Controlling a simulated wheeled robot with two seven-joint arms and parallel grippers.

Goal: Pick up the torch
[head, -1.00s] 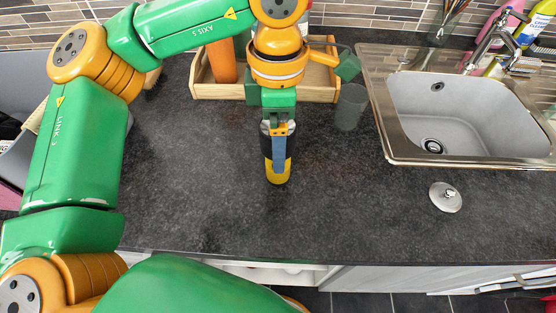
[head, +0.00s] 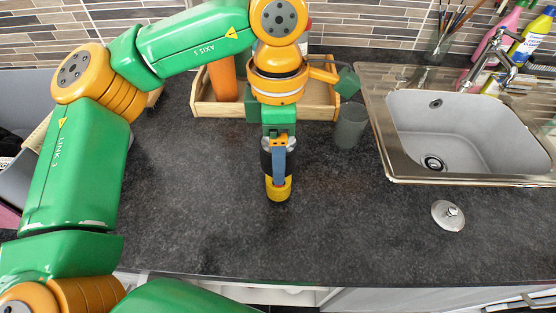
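The torch (head: 278,192), black with a yellow end and a greyish top part, is near the middle of the worktop in the head view, yellow end toward me. It looks upright. My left gripper (head: 279,178) points down at it from above. One blue finger lies in front of the torch and hides part of its body. The other finger is hidden behind, so the gap between them does not show. Whether the torch touches the worktop is unclear. My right gripper is out of view.
A wooden tray (head: 318,113) with an orange item (head: 222,80) stands behind the arm. A dark cup (head: 350,126) is right of the torch. A sink (head: 450,130) and a round metal lid (head: 448,215) are farther right. The worktop (head: 200,220) in front is clear.

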